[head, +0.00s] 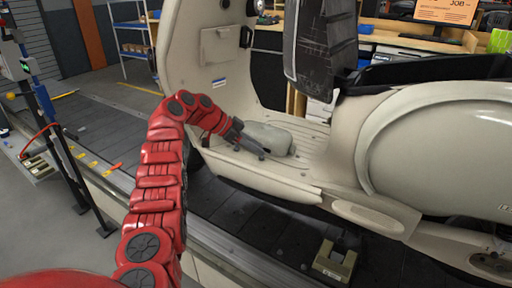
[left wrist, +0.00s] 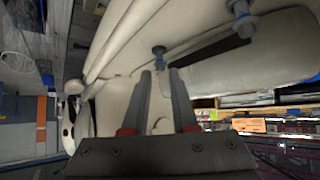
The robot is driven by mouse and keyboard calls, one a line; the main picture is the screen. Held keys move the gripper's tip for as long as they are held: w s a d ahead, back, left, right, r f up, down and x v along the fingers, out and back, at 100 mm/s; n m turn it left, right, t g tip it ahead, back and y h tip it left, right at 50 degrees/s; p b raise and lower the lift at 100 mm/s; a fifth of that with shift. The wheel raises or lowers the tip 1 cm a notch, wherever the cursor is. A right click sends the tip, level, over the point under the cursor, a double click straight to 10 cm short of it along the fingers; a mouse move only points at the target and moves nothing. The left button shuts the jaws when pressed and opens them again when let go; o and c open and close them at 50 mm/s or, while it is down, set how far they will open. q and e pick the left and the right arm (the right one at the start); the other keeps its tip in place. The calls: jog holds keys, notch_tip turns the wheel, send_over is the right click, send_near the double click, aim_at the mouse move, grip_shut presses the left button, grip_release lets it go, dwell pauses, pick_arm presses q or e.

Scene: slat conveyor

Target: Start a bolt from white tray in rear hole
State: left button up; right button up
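My left gripper (head: 251,139) is over the cream scooter's footboard (head: 305,135), beside a rounded pale cover (head: 268,138). Its two grey fingers are apart and nothing shows clamped between them. In the left wrist view the open gripper (left wrist: 160,71) points at a blue-grey bolt-like part (left wrist: 158,58) on a cream surface, just beyond the fingertips. A second such part (left wrist: 240,18) is at the upper right. A pale compartmented tray (head: 40,168) is at the far left of the head view; its contents are too small to tell. I cannot make out the rear hole. My right gripper is not in view.
The scooter stands on a dark slat conveyor (head: 285,243). A small beige block (head: 334,262) is on the conveyor in front. A black stand with a blue column (head: 45,103) is at the left. The scooter's front shield (head: 205,55) rises behind the gripper.

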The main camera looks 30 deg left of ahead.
pick_arm(q)
jog(key=shift+o, duration=1.2)
jog(key=shift+a+r, duration=0.1)
jog(key=p+v, duration=0.7)
jog(key=v, duration=1)
jog(key=shift+s+p, duration=0.2)
jog(key=shift+p, duration=0.1)
jog(key=shift+r, duration=0.15)
